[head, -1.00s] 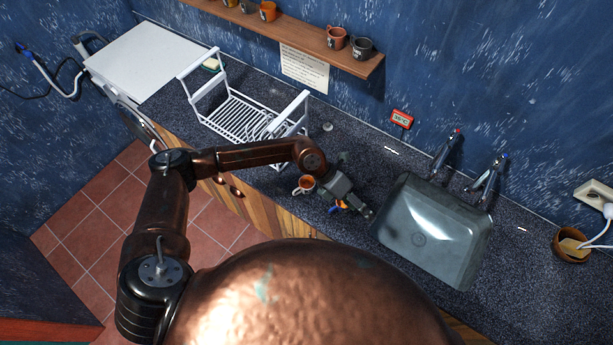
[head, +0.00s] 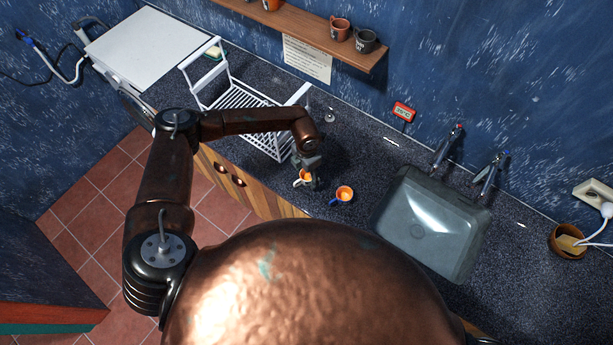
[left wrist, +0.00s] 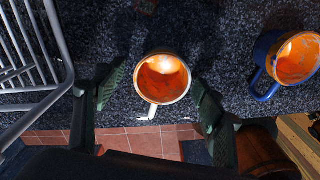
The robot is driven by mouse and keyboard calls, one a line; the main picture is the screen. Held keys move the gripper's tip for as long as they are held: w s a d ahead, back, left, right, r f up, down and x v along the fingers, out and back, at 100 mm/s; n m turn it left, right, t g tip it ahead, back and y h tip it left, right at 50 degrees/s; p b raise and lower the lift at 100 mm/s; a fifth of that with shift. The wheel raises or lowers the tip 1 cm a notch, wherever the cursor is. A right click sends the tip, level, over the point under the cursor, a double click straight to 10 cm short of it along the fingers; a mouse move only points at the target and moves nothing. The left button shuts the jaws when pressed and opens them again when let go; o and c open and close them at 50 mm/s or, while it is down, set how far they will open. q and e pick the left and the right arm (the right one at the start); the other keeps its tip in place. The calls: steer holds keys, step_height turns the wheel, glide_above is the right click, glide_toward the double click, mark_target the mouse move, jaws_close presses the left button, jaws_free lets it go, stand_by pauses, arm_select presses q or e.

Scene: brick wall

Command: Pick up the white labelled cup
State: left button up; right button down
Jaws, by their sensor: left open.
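The white cup (head: 302,178), with an orange inside, stands upright near the counter's front edge; no label shows. It also shows in the left wrist view (left wrist: 163,80), its handle pointing toward the bottom of the picture. My left gripper (head: 312,172) is open and reaches down at the cup, partly hiding it. In the left wrist view its two dark green fingers stand on either side of the cup, with gaps on both sides. A blue cup (head: 343,194) with an orange inside stands to the right and also shows in the left wrist view (left wrist: 296,58).
A white dish rack (head: 240,99) stands close behind and left of the cup; its wires show in the left wrist view (left wrist: 30,60). A grey sink (head: 432,222) lies to the right. A shelf (head: 300,32) with cups hangs on the wall.

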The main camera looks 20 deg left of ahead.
arm_select(q)
steer(key=shift+f, duration=0.3)
steer(key=shift+c, duration=0.4)
steer(key=c, duration=1.3)
